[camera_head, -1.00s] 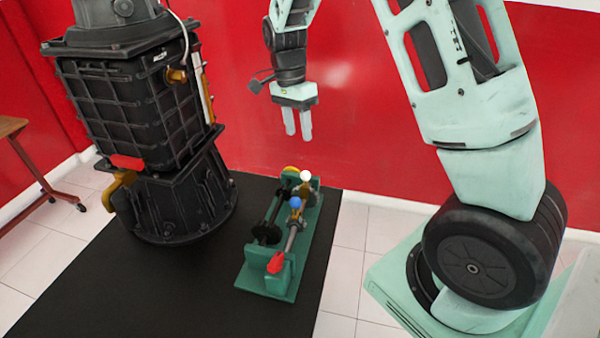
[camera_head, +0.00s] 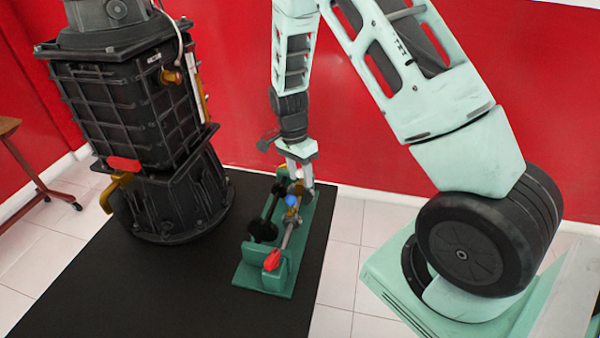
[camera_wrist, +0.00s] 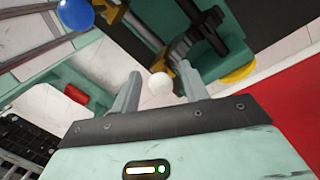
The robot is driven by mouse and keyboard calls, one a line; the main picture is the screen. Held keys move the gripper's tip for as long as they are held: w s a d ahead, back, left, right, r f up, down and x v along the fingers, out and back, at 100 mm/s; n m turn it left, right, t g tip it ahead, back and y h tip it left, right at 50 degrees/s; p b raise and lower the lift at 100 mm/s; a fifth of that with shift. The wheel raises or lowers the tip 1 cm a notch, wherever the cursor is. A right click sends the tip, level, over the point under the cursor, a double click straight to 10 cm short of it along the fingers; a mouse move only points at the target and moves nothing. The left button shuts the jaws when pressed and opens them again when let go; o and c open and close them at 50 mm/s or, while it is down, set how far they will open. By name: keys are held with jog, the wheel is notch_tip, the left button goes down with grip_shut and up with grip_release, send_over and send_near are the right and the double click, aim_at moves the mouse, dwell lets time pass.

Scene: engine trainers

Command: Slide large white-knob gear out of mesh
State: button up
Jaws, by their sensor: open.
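The gear trainer is a green base (camera_head: 264,279) on the black mat, carrying shafts with dark gears. My gripper (camera_head: 300,182) is lowered over its far end, fingers pointing down. In the wrist view the fingers (camera_wrist: 160,84) are apart, with the white knob (camera_wrist: 161,83) showing between them, not visibly clamped. A dark toothed gear (camera_wrist: 181,48) lies just beyond the knob. In the head view my gripper hides the white knob. The blue knob (camera_head: 292,201) is nearer the camera, and it also shows in the wrist view (camera_wrist: 76,15).
A red handle (camera_head: 272,260) is at the trainer's near end. A yellow disc (camera_wrist: 238,73) is beside the gear. A large black engine unit (camera_head: 150,110) stands to the left. The black mat (camera_head: 150,290) is clear in front, and a red wall (camera_head: 370,130) is behind.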

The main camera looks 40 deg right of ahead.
grip_shut()
jog(key=s+a, duration=0.2)
jog(key=a, duration=0.1)
jog(key=shift+s+a, duration=0.15)
jog(key=shift+s, duration=0.2)
jog(key=shift+s+a, duration=0.3)
grip_release()
jog(key=shift+a, duration=0.1)
jog(key=shift+w, duration=0.1)
